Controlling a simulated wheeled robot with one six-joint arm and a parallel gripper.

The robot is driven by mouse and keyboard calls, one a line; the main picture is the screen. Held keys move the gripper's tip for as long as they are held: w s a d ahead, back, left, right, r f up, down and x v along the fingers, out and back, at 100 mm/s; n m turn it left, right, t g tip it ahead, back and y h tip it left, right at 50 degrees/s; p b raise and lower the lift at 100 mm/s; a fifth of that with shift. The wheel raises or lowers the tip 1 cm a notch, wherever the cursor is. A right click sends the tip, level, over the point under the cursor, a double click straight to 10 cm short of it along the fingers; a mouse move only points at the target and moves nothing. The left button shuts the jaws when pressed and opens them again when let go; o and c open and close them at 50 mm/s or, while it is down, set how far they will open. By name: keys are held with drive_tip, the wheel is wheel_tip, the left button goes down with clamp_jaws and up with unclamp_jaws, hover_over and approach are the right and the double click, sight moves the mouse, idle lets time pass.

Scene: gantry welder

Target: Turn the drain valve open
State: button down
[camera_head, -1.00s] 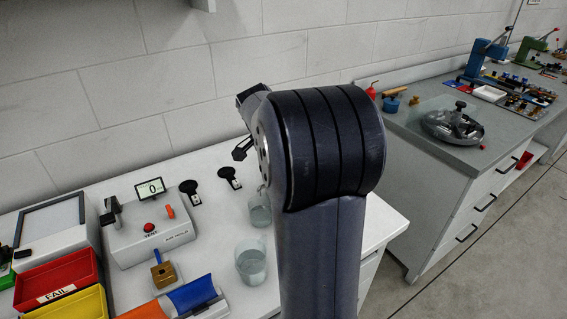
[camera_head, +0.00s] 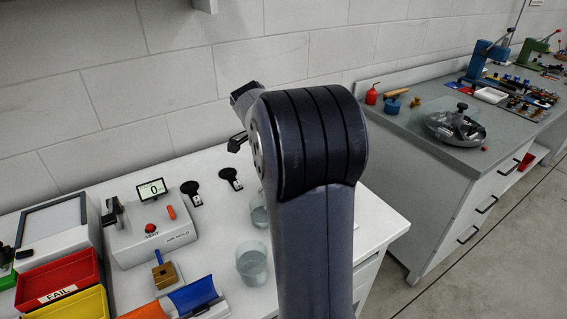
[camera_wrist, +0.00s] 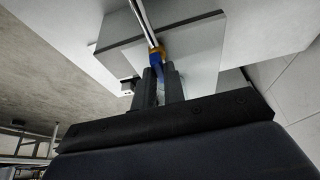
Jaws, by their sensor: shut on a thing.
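In the wrist view, the drain valve shows as a brass-orange body (camera_wrist: 157,50) on a thin shiny pipe (camera_wrist: 143,22), with a blue handle (camera_wrist: 160,69) below it. My gripper (camera_wrist: 161,72) has its two dark fingers on either side of the blue handle, shut on it. The lower part of the handle is hidden between the fingers.
The white bench (camera_head: 216,240) holds a leak-tester box (camera_head: 150,230), glass beakers (camera_head: 252,264), a red FAIL bin (camera_head: 58,278) and a blue-handled brass piece (camera_head: 164,274). A grey bench (camera_head: 420,150) stands at right. Open floor (camera_head: 500,250) lies at front right.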

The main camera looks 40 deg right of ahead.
drive_tip(key=c, duration=1.5)
unclamp_jaws()
drive_tip(key=v, duration=1.1)
drive_tip(key=shift+d+f, duration=0.1)
drive_tip(key=x, duration=1.1)
